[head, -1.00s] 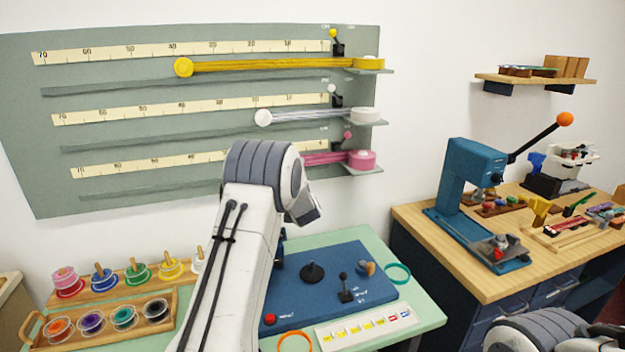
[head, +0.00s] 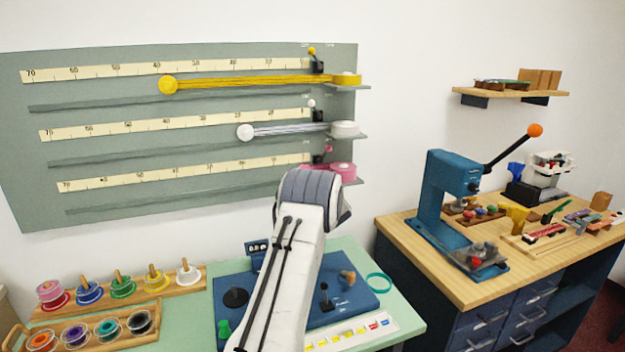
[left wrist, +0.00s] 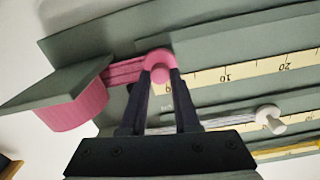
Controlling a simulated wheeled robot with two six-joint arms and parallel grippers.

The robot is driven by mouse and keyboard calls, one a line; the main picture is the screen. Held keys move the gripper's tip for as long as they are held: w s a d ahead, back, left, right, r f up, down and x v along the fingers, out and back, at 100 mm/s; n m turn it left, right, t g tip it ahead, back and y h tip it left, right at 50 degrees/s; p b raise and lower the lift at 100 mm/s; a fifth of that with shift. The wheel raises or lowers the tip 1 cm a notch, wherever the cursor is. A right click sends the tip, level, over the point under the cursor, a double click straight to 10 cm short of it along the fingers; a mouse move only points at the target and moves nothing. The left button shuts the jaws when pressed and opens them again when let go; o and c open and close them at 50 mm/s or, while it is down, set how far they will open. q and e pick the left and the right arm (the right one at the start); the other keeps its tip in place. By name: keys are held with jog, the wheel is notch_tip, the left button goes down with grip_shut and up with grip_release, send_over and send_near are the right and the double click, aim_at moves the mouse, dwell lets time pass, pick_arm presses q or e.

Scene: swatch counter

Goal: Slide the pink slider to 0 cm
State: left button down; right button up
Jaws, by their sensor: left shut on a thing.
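The pink slider (left wrist: 160,62), a round knob, is on the lowest track of the wall board. In the left wrist view my left gripper (left wrist: 160,78) is shut on it, one finger on each side. The slider is by the 0 end of the cream scale (left wrist: 205,80). A short pink ribbon runs from it to the pink spool (left wrist: 72,106), which also shows in the head view (head: 341,172). In the head view my left arm hides the slider and the fingertips. My right gripper is out of view.
The yellow slider (head: 168,85) and white slider (head: 245,132) are on the tracks above, with ribbons to their spools. A small pink-tipped lever (head: 328,149) stands above the pink spool. Below are a blue control panel (head: 350,290) and a rack of coloured spools (head: 122,290).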

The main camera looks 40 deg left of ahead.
pick_arm(q)
jog(key=shift+w+d, duration=0.1)
jog(key=shift+d, duration=0.05)
jog(key=c, duration=0.6)
grip_release()
jog(key=shift+w, duration=0.1)
jog(key=shift+c, duration=0.2)
jog(key=b+v, duration=0.2)
jog(key=v, duration=0.8)
jog(key=shift+s+b, duration=0.3)
jog(key=shift+b, duration=0.1)
jog(key=shift+d, duration=0.15)
